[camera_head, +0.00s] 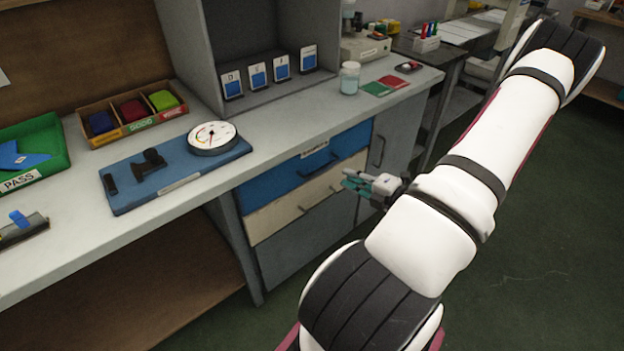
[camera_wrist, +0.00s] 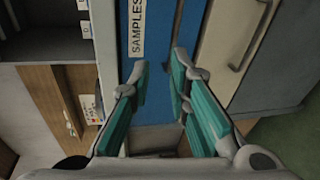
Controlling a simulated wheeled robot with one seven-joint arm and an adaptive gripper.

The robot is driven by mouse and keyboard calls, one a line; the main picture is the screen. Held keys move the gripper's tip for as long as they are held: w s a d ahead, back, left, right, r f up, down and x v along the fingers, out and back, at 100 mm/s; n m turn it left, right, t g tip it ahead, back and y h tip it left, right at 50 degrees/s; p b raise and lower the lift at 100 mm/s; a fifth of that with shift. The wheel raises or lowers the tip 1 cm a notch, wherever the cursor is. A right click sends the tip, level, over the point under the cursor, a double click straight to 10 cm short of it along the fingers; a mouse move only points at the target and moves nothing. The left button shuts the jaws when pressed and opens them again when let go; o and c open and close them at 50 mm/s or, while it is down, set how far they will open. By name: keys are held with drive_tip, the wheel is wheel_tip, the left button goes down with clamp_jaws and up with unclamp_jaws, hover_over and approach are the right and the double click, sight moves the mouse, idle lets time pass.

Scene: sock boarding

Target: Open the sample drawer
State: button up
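The sample drawer (camera_head: 270,190) is the blue top drawer under the counter and looks closed, with a white label above its dark handle (camera_head: 318,170). In the wrist view the blue front (camera_wrist: 158,15) carries a label (camera_wrist: 137,28) reading "SAMPLES". My gripper (camera_head: 346,181) is in front of the drawers' right part in the head view. In the wrist view my gripper (camera_wrist: 158,72) is open, its teal fingers apart over the blue front with nothing seen held. Whether a finger touches the drawer or its handle I cannot tell.
A cream drawer (camera_head: 276,216) with its own handle (camera_wrist: 250,35) lies below, then a grey-blue one (camera_head: 300,250). A grey cabinet door (camera_head: 398,125) stands to the right. The counter holds a dial gauge (camera_head: 212,137), a jar (camera_head: 349,80) and trays. Green floor is open in front.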

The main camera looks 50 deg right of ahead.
sight(324, 166)
drive_tip(key=w+d+f+b, duration=0.1)
drive_tip(key=w, duration=0.3)
drive_tip(key=w+d+f+m+h, duration=0.1)
drive_tip(key=w+f, duration=0.1)
drive_tip(key=w, duration=0.1)
drive_tip(key=w+d+f+m+b, duration=0.1)
drive_tip(key=w, duration=0.3)
drive_tip(key=shift+w+d+f+b, duration=0.25)
drive_tip(key=shift+w+f+b, duration=0.05)
drive_tip(key=shift+f, duration=0.1)
clamp_jaws()
